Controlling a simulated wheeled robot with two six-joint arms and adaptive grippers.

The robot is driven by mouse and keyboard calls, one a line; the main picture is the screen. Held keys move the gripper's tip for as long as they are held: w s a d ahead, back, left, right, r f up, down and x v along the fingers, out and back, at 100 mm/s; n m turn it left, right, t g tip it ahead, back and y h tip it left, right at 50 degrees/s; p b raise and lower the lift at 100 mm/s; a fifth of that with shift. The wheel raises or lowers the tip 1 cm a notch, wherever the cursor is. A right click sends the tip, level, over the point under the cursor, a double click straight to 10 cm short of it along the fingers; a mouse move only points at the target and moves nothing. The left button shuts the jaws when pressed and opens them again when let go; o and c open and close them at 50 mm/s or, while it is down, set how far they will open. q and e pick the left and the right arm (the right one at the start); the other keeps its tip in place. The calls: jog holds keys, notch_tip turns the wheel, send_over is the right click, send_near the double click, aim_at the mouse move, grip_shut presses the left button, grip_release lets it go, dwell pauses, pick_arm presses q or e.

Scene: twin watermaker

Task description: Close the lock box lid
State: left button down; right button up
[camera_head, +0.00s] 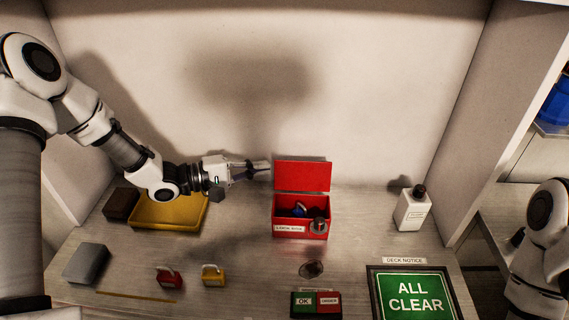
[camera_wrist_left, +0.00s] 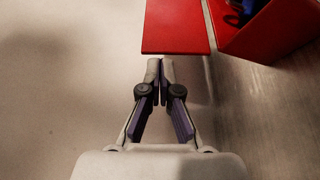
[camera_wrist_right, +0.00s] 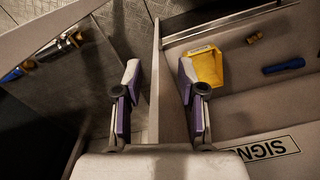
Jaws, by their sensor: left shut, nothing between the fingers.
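The red lock box (camera_head: 287,235) stands on the bench, right of centre, with a label on its front. Its red lid (camera_head: 302,177) stands open and upright at the back. Blue and dark items lie inside the box. My left gripper (camera_head: 268,166) is shut and empty at the lid's left side. In the left wrist view, the shut left fingertips (camera_wrist_left: 161,64) are close to the edge of the lid (camera_wrist_left: 178,26), with the box (camera_wrist_left: 266,34) beyond to the right. I cannot tell whether they touch. My right gripper (camera_wrist_right: 158,74) is open, above a panel edge away from the box.
A yellow tray (camera_head: 168,225) lies left of the box. Red (camera_head: 169,277) and yellow (camera_head: 213,276) padlocks stand in front. A white bottle (camera_head: 411,210) stands right. The ALL CLEAR sign (camera_head: 413,296) lies front right. A wall rises close behind the lid.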

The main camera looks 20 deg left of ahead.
aim_at(287, 163)
pick_arm(q)
jog(key=x, duration=0.6)
jog(key=shift+w+a+f, duration=0.25)
jog(key=shift+f, duration=0.05)
jog(key=shift+d+r, duration=0.2)
jog(key=shift+d, duration=0.3)
jog(key=shift+w+f, duration=0.2)
jog(key=shift+w, duration=0.1)
pick_arm(e)
jog(key=shift+w, duration=0.25)
